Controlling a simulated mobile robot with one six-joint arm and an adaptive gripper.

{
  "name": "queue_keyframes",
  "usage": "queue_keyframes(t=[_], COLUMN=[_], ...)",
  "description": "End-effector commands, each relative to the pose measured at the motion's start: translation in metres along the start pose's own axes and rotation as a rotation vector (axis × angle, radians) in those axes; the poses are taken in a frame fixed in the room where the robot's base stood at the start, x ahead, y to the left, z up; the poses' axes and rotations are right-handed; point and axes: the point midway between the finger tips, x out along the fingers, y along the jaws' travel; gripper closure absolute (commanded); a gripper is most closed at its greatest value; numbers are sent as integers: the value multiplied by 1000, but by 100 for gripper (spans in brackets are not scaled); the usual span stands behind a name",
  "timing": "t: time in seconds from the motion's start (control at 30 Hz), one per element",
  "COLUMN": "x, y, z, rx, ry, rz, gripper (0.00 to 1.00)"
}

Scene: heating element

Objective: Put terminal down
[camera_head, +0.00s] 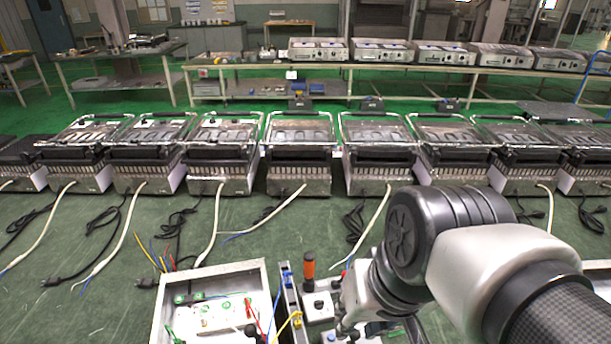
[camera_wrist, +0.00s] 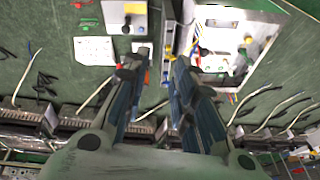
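My gripper (camera_head: 347,328) is low in the head view, just right of the dark rail. In the wrist view its two fingers (camera_wrist: 160,62) are spread apart, and I see nothing clearly held between them. A dark rail with small blue parts (camera_head: 288,300) stands between the white box and my gripper. It also shows beyond the fingertips in the wrist view (camera_wrist: 168,42). I cannot pick out a separate terminal with certainty. The open white box (camera_head: 158,325) holds a white panel, green parts and coloured wires; it also shows upper right in the wrist view (camera_wrist: 268,62).
A row of grill appliances (camera_head: 298,170) with loose cables lines the green bench behind. A white sheet (camera_wrist: 94,51) lies on the bench. Some green surface left of the box is clear.

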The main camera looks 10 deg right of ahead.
Motion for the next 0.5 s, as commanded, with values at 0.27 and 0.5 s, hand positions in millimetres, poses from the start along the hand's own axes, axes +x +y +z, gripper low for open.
queue_keyframes(t=[0.27,0.5], x=[2,2], y=[16,17], z=[26,27], rx=[-140,-148], ry=[118,123], rz=[62,66], gripper=[75,75])
